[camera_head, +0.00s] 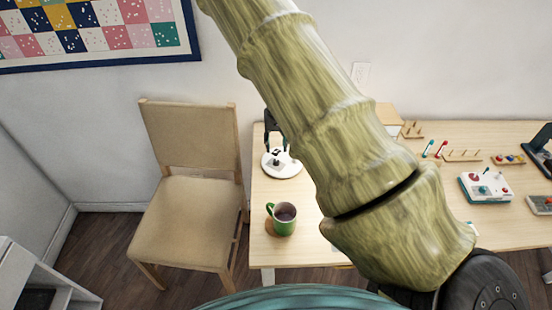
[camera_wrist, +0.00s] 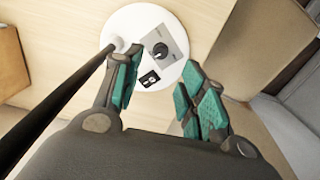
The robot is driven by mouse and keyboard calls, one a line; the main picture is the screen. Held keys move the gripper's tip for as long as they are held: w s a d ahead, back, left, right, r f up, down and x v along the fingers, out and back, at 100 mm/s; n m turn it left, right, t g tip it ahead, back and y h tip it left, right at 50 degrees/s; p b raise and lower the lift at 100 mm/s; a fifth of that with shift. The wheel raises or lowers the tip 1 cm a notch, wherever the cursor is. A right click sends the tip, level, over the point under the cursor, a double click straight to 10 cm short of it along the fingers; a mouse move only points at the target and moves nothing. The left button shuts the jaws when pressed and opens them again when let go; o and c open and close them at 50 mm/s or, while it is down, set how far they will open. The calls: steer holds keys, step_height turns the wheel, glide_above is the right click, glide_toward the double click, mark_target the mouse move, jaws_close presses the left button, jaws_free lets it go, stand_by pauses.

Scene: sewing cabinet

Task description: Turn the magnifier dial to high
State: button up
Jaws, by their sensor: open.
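The magnifier's round white base (camera_head: 282,172) stands at the left end of the table in the head view, its upper part mostly hidden behind my arm. In the wrist view the white base (camera_wrist: 122,24) carries a grey plate with a black dial (camera_wrist: 160,50) and a small black-and-white switch or label (camera_wrist: 150,79). The dial's pointer direction is too small to tell. My gripper (camera_wrist: 157,92) is open and empty, its teal-padded fingers on either side below the dial. The dark gripper (camera_head: 275,135) also shows in the head view, above the base.
A dark pole (camera_wrist: 65,95) runs diagonally close by my left finger in the wrist view. A green mug (camera_head: 283,222) stands near the table's front left. A chair (camera_head: 192,200) is left of the table. A white sewing device (camera_head: 485,186) and several small items lie at right.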

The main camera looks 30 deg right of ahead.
mark_target(276, 160)
steer(key=shift+f+p, duration=1.3)
steer(key=shift+f, duration=2.9)
jaws_close()
